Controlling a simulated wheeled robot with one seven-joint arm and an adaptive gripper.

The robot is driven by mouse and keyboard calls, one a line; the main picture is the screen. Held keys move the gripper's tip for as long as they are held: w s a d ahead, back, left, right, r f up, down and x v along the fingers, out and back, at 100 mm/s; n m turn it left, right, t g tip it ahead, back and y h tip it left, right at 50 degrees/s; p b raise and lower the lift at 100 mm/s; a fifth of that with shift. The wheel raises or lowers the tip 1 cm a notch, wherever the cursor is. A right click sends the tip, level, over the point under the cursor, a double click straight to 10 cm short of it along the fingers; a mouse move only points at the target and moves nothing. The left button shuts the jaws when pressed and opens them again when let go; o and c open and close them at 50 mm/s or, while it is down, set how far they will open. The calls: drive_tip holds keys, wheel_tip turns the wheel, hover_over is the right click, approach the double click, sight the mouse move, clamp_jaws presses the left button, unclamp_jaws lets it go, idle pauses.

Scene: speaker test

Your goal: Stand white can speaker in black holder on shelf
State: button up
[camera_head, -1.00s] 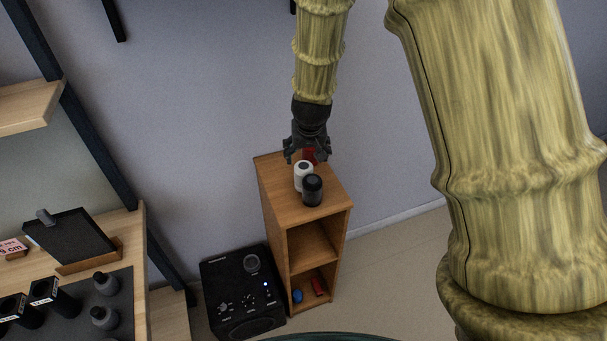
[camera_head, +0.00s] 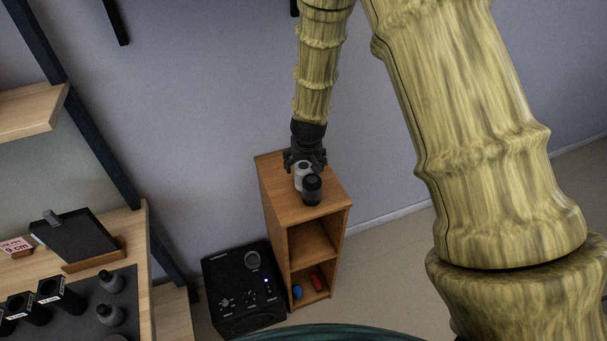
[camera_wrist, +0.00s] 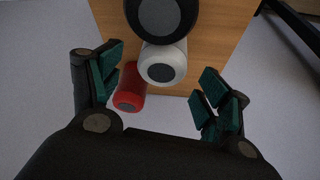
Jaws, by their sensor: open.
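The white can speaker (camera_head: 299,182) stands on top of a small wooden cabinet (camera_head: 328,204), right behind a black can speaker (camera_head: 312,189). In the wrist view the white speaker (camera_wrist: 164,62) lies ahead between my open fingers, with the black one (camera_wrist: 162,14) beyond it and a red can (camera_wrist: 131,88) nearer, toward the left finger. My gripper (camera_head: 304,164) is open and low over the cabinet's back part; its fingers (camera_wrist: 160,90) hold nothing. Black holders (camera_head: 58,292) stand on the shelf (camera_head: 140,292) at left; some are cut off by the picture edge.
A large black speaker box (camera_head: 240,290) stands on the floor left of the cabinet. Dark bottle-like cans (camera_head: 110,315), a dark panel on a wooden stand (camera_head: 75,240) and a "9 cm" sign (camera_head: 15,246) are on the left shelf. A wall is behind the cabinet.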

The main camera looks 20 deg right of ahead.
sight(304, 165)
drive_tip(key=shift+p+x, duration=0.7)
drive_tip(key=shift+x, duration=1.1)
drive_tip(key=shift+w, duration=0.1)
drive_tip(key=shift+c, duration=0.2)
drive_tip(key=c, duration=1.4)
drive_tip(key=shift+o, duration=0.2)
drive_tip(key=shift+r, duration=0.2)
